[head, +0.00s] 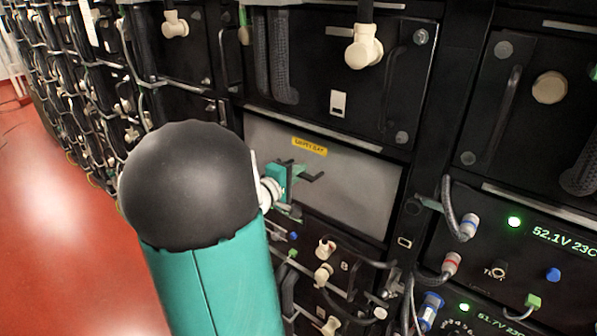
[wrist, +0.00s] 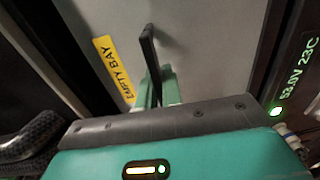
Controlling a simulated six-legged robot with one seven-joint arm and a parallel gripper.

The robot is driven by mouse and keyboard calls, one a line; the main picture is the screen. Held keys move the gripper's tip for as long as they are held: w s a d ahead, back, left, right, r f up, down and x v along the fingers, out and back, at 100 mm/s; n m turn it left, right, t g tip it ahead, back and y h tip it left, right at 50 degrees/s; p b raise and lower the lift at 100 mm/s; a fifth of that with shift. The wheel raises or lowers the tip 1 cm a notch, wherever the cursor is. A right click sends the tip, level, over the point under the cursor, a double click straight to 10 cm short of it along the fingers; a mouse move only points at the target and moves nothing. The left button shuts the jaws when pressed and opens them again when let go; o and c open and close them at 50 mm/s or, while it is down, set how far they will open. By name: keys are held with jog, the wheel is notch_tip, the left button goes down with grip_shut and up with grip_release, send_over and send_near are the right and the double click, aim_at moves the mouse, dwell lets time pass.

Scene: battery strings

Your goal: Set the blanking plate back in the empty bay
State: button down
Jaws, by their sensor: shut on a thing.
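The blanking plate (head: 350,198) is a flat grey panel with a yellow label and a dark handle. In the head view it stands upright across the bay opening, between a black battery module above and cabled units below. I cannot tell whether it is fully seated. My gripper (head: 291,180) is teal and shut on the plate's handle, left of the plate's middle. The wrist view shows the plate (wrist: 205,45) close up, with the label reading "EMPTY BAY" and the black handle between the fingers of my gripper (wrist: 158,85). My arm hides the plate's lower left part.
A black module (head: 340,75) with a beige connector (head: 363,47) sits above the plate. Lit modules with plugs and cables (head: 520,235) stand at the right. More cables and connectors (head: 325,272) lie below. The red floor (head: 70,230) at the left is clear.

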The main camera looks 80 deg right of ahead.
jog(key=c, duration=1.5)
grip_release()
jog(key=v, duration=1.4)
jog(key=shift+r, duration=0.1)
jog(key=w+a+f+n+t+y, duration=0.15)
jog(key=w+a+t+y, duration=0.3)
jog(key=a, duration=0.65)
jog(key=w+a+f+t+y, duration=0.25)
jog(key=a+y, duration=0.25)
jog(key=a, duration=0.6)
jog(key=w+a+r+n+t+y, duration=0.1)
jog(key=a+y, duration=0.1)
jog(key=a, duration=0.4)
jog(key=w+a+r+n+t+y, duration=0.1)
jog(key=w+a+r+t+y, duration=0.1)
jog(key=a, duration=0.4)
jog(key=w+a+r+n+t+y, duration=0.1)
jog(key=a+t+y, duration=0.1)
jog(key=a, duration=0.5)
jog(key=shift+w+a+r, duration=0.1)
jog(key=shift+w+r, duration=0.05)
